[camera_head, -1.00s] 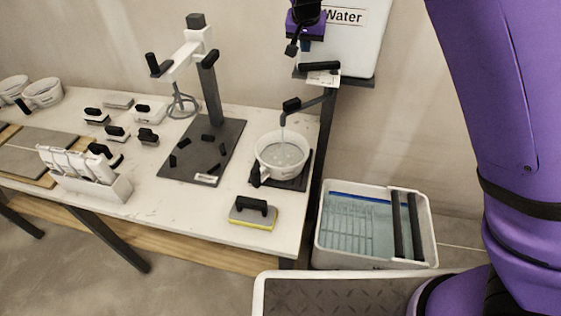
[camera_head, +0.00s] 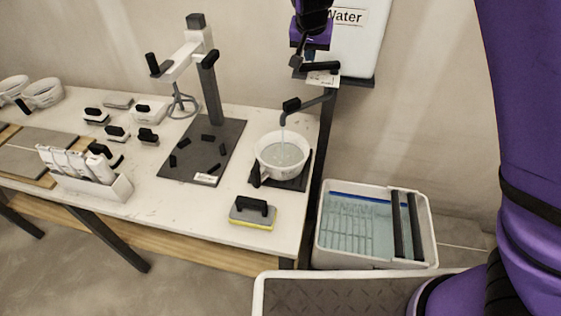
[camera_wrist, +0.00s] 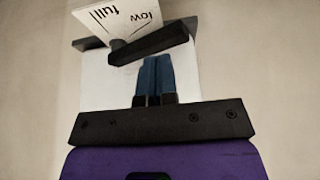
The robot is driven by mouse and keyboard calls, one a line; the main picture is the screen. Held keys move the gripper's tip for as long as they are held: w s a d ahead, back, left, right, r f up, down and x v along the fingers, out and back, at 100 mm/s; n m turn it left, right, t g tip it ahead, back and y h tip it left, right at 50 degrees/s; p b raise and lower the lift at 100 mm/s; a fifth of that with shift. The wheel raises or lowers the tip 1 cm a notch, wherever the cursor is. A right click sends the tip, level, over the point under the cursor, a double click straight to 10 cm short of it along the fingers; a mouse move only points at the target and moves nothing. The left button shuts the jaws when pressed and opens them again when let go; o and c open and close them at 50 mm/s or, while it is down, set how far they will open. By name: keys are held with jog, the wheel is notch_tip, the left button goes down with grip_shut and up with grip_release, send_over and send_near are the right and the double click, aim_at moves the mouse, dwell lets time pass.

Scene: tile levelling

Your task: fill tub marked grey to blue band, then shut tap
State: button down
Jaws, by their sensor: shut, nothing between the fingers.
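A white tub (camera_head: 264,164) with a dark handle stands on a dark pad under the spout (camera_head: 285,116). A thin stream of water falls into it, and pale water (camera_head: 283,155) fills much of it. I cannot make out a grey mark or a blue band on it. The tap's black lever (camera_head: 320,67) is below the white water tank, above a small label; it also shows in the wrist view (camera_wrist: 150,45), by a plate reading "low" and "full". My gripper (camera_head: 296,63) is shut and empty beside the lever. Its blue fingertips (camera_wrist: 155,62) point at the lever; contact is unclear.
The white water tank (camera_head: 352,45) is behind my gripper. A sponge float (camera_head: 253,212) lies at the table's front edge. A dark-based stand (camera_head: 210,97) is left of the tub. A water-filled wash bin (camera_head: 325,250) stands right of the table. Several tools and tubs lie left.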

aim_at(311, 68)
jog(key=shift+f, duration=1.6)
jog(key=shift+s+f, duration=0.25)
jog(key=shift+f, duration=0.3)
jog(key=shift+s+f, duration=0.25)
jog(key=shift+f, duration=0.25)
jog(key=shift+w, duration=0.15)
jog(key=shift+w+d, duration=0.25)
jog(key=shift+w, duration=0.8)
jog(key=shift+w+r, duration=0.1)
jog(key=shift+r, duration=1.4)
jog(key=shift+s+a+r, duration=0.1)
jog(key=shift+s+r, duration=0.05)
jog(key=shift+r, duration=0.95)
jog(key=shift+s+a+r, duration=0.1)
jog(key=shift+s+r, duration=0.05)
jog(key=shift+r, duration=0.9)
